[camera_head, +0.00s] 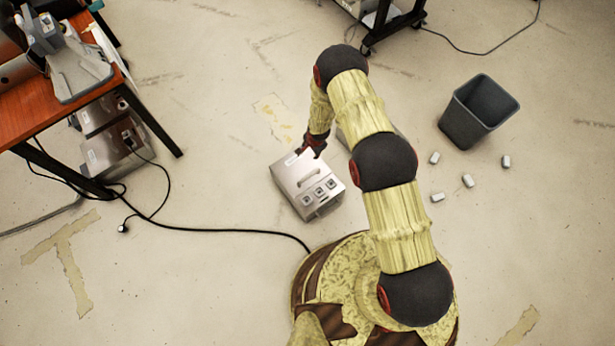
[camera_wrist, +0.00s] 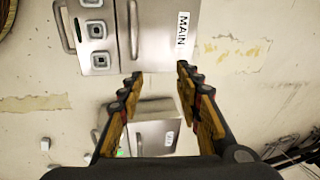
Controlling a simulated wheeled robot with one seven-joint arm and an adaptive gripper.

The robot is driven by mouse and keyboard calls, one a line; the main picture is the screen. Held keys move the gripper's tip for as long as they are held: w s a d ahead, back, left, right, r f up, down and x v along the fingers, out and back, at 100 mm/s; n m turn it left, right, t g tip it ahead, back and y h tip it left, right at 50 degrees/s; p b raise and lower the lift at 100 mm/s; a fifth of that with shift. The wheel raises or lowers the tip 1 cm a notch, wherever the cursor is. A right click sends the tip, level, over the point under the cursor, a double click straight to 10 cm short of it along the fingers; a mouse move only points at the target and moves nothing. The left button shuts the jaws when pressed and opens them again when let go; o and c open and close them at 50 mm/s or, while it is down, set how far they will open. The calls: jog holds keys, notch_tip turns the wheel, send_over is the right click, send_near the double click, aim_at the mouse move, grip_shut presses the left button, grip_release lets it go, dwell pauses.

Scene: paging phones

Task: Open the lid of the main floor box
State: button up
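The main floor box (camera_head: 293,174) is a silver metal box on the floor, left of my arm in the head view. Its top carries a handle, several sockets and a white label, and its lid looks shut. In the wrist view the main box (camera_wrist: 158,50) is at the top, with the label reading "MAIN" (camera_wrist: 183,28) and the lid handle (camera_wrist: 133,28). My gripper (camera_wrist: 160,76) is open and empty, its fingertips overlapping the box's lower edge in that view; I cannot tell whether they touch it. In the head view my gripper (camera_head: 314,146) is at the box's upper edge.
A second metal box (camera_wrist: 150,137) sits beyond, between my fingers in the wrist view; my arm mostly hides it in the head view. A black bin (camera_head: 478,112) and several small white cylinders (camera_head: 468,181) are at right. A cable (camera_head: 230,231) crosses the floor. A red-topped table (camera_head: 30,109) stands left.

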jog(key=m, duration=0.1)
send_near(307, 176)
jog(key=shift+g, duration=0.3)
jog(key=f+b, duration=0.1)
jog(key=f, duration=0.2)
jog(key=w+f+b, duration=0.1)
jog(key=f, duration=0.1)
jog(key=f+b, duration=0.2)
jog(key=f, duration=0.1)
jog(key=shift+w+a+f, duration=0.25)
jog(key=shift+w+f, duration=0.1)
jog(key=shift+c, duration=0.9)
grip_shut()
